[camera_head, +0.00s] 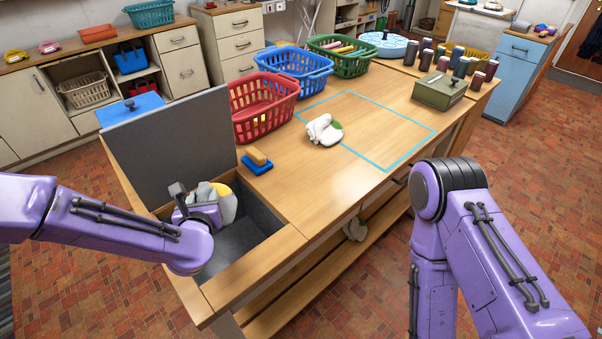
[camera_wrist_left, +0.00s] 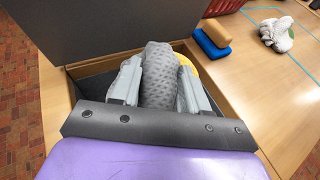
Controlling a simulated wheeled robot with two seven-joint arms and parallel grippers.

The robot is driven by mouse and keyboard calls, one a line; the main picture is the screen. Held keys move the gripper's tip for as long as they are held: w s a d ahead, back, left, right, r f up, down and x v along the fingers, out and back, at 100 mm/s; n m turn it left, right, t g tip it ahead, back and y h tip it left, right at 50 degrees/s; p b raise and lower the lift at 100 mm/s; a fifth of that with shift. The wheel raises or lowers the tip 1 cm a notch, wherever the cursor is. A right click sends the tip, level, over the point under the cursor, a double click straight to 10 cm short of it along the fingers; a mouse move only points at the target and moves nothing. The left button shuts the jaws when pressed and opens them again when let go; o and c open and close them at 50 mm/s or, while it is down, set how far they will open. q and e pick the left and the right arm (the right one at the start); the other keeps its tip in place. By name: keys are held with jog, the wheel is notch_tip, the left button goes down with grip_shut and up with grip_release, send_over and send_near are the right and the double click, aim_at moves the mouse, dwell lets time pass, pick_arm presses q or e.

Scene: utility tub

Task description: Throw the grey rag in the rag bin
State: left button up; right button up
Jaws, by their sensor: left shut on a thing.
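The grey rag (camera_head: 227,207) is in my left gripper (camera_head: 212,200), at the mouth of the rag bin (camera_head: 270,211), a grey-lined well in the bench's near left end. In the left wrist view the dimpled grey rag (camera_wrist_left: 158,78) bulges up between the two fingers of my left gripper (camera_wrist_left: 160,92), which is shut on it. A yellow patch (camera_wrist_left: 186,62) shows beside the rag; I cannot tell whether it belongs to it. The bin's grey lid (camera_head: 165,145) stands raised. The bin's floor is partly hidden by my left arm. My right gripper is out of view.
A white and green cloth (camera_head: 323,130) lies by a blue taped outline. Red (camera_head: 262,112), blue (camera_head: 291,72) and green (camera_head: 340,60) baskets line the back edge.

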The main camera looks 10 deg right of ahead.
pick_arm(q)
jog(key=o, duration=1.1)
jog(key=shift+o, duration=0.2)
jog(key=b+v, duration=0.1)
jog(key=v, duration=0.9)
jog(key=shift+s, duration=0.3)
jog(key=shift+r, duration=0.1)
